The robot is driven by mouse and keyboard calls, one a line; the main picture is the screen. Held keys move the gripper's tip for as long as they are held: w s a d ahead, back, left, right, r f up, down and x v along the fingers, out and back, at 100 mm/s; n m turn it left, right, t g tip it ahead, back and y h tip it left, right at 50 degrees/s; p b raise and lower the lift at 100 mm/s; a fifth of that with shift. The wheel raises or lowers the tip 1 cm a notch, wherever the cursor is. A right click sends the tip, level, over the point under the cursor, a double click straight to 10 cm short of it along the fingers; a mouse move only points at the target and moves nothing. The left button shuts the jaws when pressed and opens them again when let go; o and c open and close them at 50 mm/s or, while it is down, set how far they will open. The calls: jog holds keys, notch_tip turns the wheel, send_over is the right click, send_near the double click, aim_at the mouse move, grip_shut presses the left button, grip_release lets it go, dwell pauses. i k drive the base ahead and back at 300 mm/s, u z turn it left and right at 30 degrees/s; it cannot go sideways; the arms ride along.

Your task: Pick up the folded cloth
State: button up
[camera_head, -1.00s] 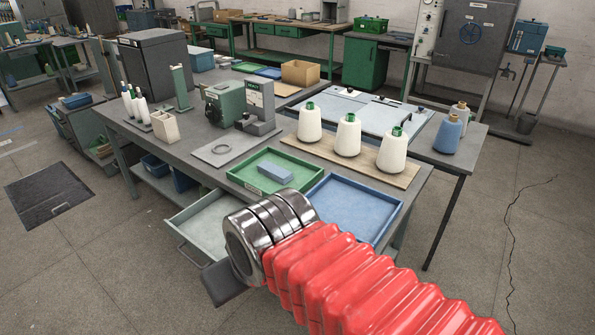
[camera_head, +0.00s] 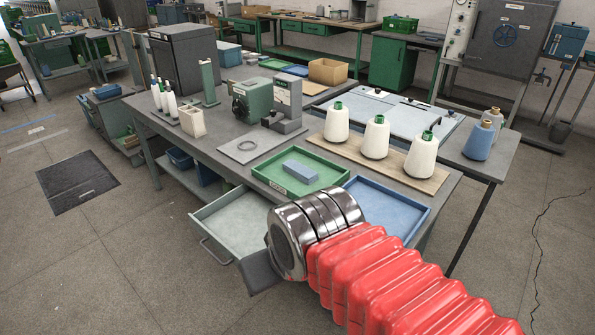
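A small blue-grey block-shaped item (camera_head: 301,172) lies in the green tray (camera_head: 262,181) on the workbench. It could be the folded cloth, but I cannot tell; no other cloth is clear to me. My red-sleeved arm with its chrome end reaches in from the lower right. A dark part of my gripper (camera_head: 262,273) shows past the chrome end, below and in front of the open drawer. The fingertips are mostly hidden behind the chrome end, so I cannot see whether they are open. My gripper is apart from the green tray.
An empty blue tray (camera_head: 385,206) is right of the green tray. A pale drawer (camera_head: 225,222) stands pulled out below the bench edge. White yarn cones (camera_head: 376,138) stand on a board (camera_head: 345,150) behind the trays. A blue cone (camera_head: 479,141) stands farther right. The floor at left is mostly clear.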

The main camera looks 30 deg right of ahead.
aim_at(307, 176)
jog(key=u, duration=0.05)
jog(key=i, duration=0.95)
jog(key=z, duration=0.05)
